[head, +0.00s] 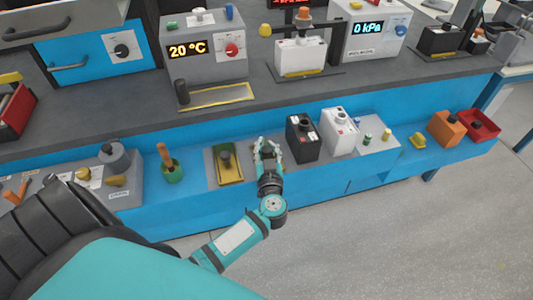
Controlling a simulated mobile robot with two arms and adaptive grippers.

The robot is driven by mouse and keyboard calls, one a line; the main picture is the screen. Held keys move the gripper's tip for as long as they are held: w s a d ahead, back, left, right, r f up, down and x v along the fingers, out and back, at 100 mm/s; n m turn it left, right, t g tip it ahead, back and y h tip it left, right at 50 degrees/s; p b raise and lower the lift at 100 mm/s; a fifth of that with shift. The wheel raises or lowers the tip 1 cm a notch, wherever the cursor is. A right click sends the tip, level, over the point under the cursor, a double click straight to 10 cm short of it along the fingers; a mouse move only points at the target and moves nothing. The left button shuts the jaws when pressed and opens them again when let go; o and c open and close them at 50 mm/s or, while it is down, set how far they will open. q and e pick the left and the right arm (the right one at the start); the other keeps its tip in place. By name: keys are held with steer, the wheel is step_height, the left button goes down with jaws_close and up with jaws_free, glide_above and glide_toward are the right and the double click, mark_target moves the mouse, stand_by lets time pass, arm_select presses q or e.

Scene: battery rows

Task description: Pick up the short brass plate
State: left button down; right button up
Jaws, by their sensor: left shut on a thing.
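My left gripper (267,148) is over the right part of a grey tray (211,163) on the blue lower ledge. It is shut on a small piece, mostly hidden between its fingers, that I take to be the short brass plate. I cannot tell whether that piece is clear of the tray. My right gripper is not in view.
A black battery block (302,142) and a white one (340,137) stand close right of the gripper. A green holder with an orange handle (172,171) stands to the left. An orange block (445,129) and red tray (481,125) are far right. Instruments fill the bench behind.

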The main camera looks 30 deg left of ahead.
arm_select(q)
steer(key=shift+r, duration=0.2)
stand_by(0.5)
steer(key=shift+r, duration=0.3)
step_height(320, 180, up, 3)
steer(key=shift+r+p, duration=0.15)
steer(key=shift+p, duration=0.8)
steer(key=s+d, duration=0.1)
steer(key=s, duration=1.5)
steer(key=shift+d+r+p, duration=0.15)
steer(key=shift+r+p, duration=0.2)
steer(key=shift+r, duration=0.05)
steer(key=c, duration=2)
jaws_free()
steer(key=o, duration=1.5)
steer(key=shift+o, duration=0.4)
